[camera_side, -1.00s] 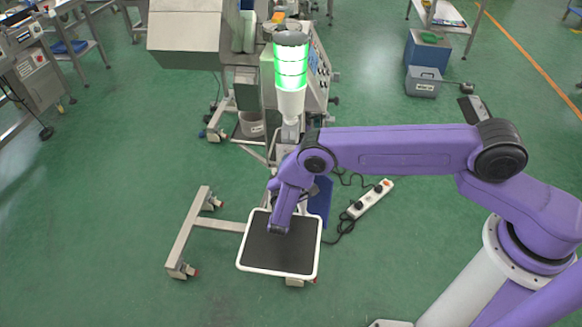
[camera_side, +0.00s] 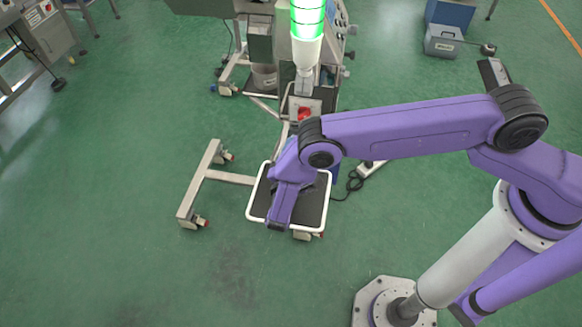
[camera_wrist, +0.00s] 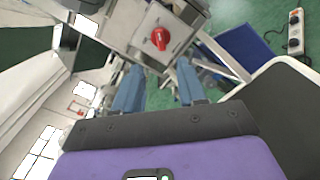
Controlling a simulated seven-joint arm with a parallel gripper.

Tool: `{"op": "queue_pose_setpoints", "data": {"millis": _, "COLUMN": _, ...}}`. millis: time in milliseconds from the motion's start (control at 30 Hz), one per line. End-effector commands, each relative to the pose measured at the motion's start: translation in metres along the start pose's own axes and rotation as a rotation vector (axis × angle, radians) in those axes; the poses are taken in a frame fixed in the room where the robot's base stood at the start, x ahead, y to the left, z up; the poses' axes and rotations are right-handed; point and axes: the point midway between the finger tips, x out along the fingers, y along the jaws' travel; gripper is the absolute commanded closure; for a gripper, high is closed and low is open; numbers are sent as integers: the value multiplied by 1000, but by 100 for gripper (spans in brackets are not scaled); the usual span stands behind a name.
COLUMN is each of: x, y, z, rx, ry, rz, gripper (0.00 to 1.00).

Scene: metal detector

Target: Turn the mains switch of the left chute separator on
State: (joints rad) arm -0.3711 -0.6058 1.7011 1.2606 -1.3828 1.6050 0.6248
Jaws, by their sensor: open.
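The red mains switch (camera_side: 304,113) is a rotary knob on a pale box (camera_side: 294,101) below the green-lit signal tower. In the wrist view the red knob (camera_wrist: 160,39) sits on the light grey box face (camera_wrist: 137,33), just beyond my fingertips. My gripper (camera_wrist: 159,66) has its two blue-grey fingers spread apart, with nothing between them. The knob lies roughly ahead of the gap, and no contact shows. In the side view my purple arm hides the fingers.
A black tray with a white rim (camera_side: 253,205) lies beneath my wrist; it fills the right of the wrist view. A wheeled frame (camera_side: 203,180) stands to its left. A power strip (camera_wrist: 295,33) and cable lie on the green floor. The signal tower (camera_side: 307,25) rises behind the switch.

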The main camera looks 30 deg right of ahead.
Motion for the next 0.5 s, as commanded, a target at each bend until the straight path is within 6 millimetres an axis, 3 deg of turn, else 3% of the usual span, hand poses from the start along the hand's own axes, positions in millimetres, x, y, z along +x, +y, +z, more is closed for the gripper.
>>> {"op": "queue_pose_setpoints", "data": {"millis": 200, "x": -38, "y": 0, "z": 0, "rx": 0, "ry": 2, "rz": 2, "gripper": 60}}
{"op": "queue_pose_setpoints", "data": {"millis": 500, "x": -55, "y": 0, "z": 0, "rx": 0, "ry": -1, "rz": 0, "gripper": 60}}
